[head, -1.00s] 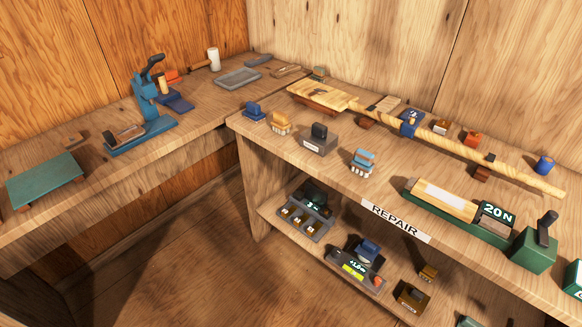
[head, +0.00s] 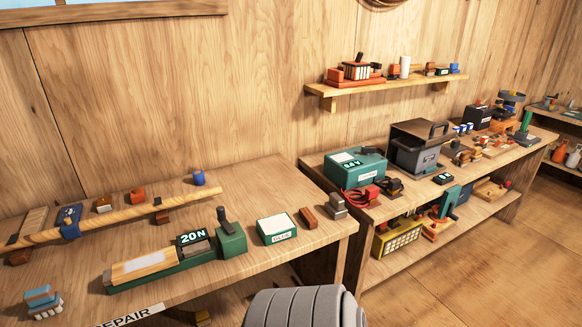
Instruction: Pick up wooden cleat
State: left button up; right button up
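I cannot single out a wooden cleat with certainty. A small reddish-brown wooden block (head: 308,217) lies near the right end of the repair bench, between a green-and-white box and a grey metal piece. Small wooden pieces (head: 467,156) also lie on the farther bench, too small to tell apart. Neither of my grippers is in view.
The repair bench (head: 262,184) holds a long wooden rod (head: 120,216), a green 20N gauge (head: 232,240) and a green-and-white box (head: 276,229). A second bench carries a teal case (head: 355,166) and a dark open box (head: 418,150). A wall shelf (head: 385,87) hangs above. Open floor (head: 480,260) lies at right.

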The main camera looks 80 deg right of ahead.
aim_at(309, 219)
jog(key=z, duration=3.45)
jog(key=k, duration=1.05)
jog(key=z, duration=1.3)
jog(key=i, duration=2.15)
jog(key=u, duration=0.6)
jog(key=i, duration=1.2)
jog(key=u, duration=1.05)
jog(key=i, duration=0.85)
jog(key=u, duration=0.9)
